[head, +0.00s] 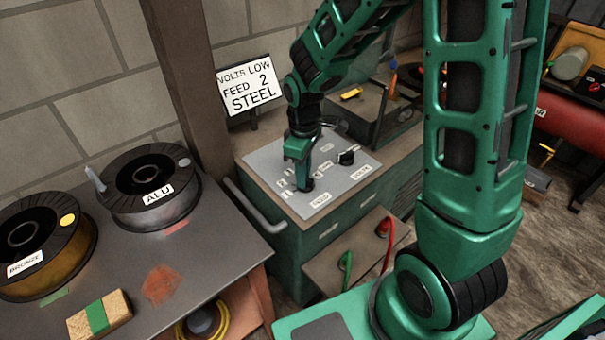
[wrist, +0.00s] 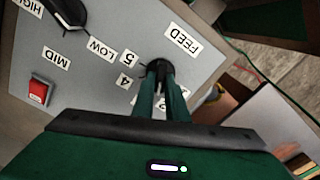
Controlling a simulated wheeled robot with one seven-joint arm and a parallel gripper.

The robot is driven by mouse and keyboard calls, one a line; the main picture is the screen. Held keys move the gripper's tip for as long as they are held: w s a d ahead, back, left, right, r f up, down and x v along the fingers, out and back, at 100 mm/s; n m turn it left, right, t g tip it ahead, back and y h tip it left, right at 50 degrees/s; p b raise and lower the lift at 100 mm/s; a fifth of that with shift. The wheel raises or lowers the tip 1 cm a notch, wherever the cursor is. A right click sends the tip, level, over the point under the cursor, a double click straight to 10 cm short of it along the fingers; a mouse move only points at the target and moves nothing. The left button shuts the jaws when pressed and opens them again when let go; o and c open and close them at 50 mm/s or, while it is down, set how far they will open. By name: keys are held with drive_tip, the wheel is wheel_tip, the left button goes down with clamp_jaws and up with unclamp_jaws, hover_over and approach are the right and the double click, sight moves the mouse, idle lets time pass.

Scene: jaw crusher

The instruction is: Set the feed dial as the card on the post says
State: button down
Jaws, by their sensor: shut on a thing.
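The card (head: 249,87) by the post reads VOLTS LOW, FEED 2, STEEL. The feed dial is a small black knob on the grey panel (head: 270,160), beside the FEED label (wrist: 181,41). My gripper (head: 304,184) reaches down over the panel and is shut on the feed dial (wrist: 158,66), as the wrist view shows. Number labels 5 (wrist: 128,57) and 4 (wrist: 124,82) show beside it; the lower numbers are mostly hidden behind my fingers. I cannot tell which number the dial points to.
A second black knob (head: 346,157) sits on the panel, with HIGH, MID and LOW labels by it in the wrist view. A red button (wrist: 38,92) is near MID. Wire spools (head: 150,185) stand on the bench at left. A grey handle (head: 255,208) sticks out from the cabinet.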

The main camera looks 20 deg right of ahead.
drive_tip(key=shift+d+n, duration=0.15)
drive_tip(key=shift+n, duration=0.95)
drive_tip(key=c, duration=1.8)
unclamp_jaws()
drive_tip(key=shift+o, duration=0.2)
wheel_tip(320, 180, up, 11)
drive_tip(key=shift+f, duration=0.15)
